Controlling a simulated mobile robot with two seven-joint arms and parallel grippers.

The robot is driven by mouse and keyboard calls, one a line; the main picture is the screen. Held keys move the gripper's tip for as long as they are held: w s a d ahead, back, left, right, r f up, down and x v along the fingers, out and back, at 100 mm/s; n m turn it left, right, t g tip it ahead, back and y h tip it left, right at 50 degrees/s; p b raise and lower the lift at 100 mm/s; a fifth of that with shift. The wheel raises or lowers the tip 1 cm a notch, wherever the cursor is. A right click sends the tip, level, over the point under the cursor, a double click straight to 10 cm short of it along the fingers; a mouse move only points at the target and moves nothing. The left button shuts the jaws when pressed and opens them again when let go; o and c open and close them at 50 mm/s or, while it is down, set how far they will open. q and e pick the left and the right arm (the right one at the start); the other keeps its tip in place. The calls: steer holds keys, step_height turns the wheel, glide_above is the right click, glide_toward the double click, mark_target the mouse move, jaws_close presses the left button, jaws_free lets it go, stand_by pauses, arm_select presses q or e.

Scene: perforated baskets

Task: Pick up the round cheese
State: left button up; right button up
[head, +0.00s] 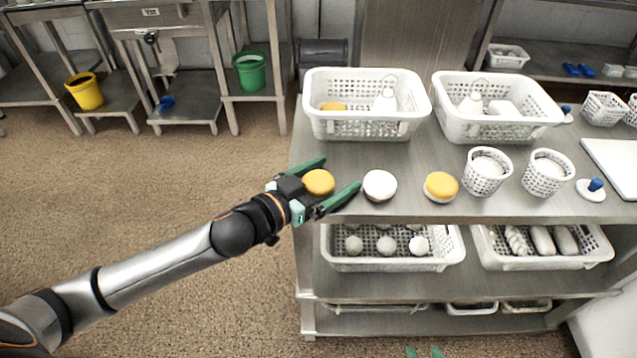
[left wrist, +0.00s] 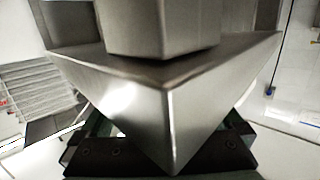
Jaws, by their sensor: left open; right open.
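A round yellow cheese (head: 319,182) sits at the left end of the steel table top (head: 330,212). A round white cheese (head: 380,185) and a yellow-topped one with a white base (head: 441,187) stand in a row to its right. My left gripper (head: 333,180) is open, with one green finger behind the left yellow cheese and one to its front right. I cannot tell whether the fingers touch it. Only the green fingertips of my right gripper (head: 424,352) show at the bottom edge, apart. The left wrist view shows mostly grey metal surfaces and no cheese.
Two white perforated baskets (head: 366,130) (head: 498,127) stand behind the row; the left one holds a yellow round item. Two small perforated cups (head: 486,178) (head: 547,180) and a blue-handled item (head: 591,190) are to the right. Filled baskets (head: 392,264) sit on the shelf below.

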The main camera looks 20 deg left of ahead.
arm_select(q)
steer(key=shift+c, duration=0.2)
steer(key=c, duration=1.3)
steer(key=shift+r, duration=0.1)
steer(key=shift+c, duration=0.2)
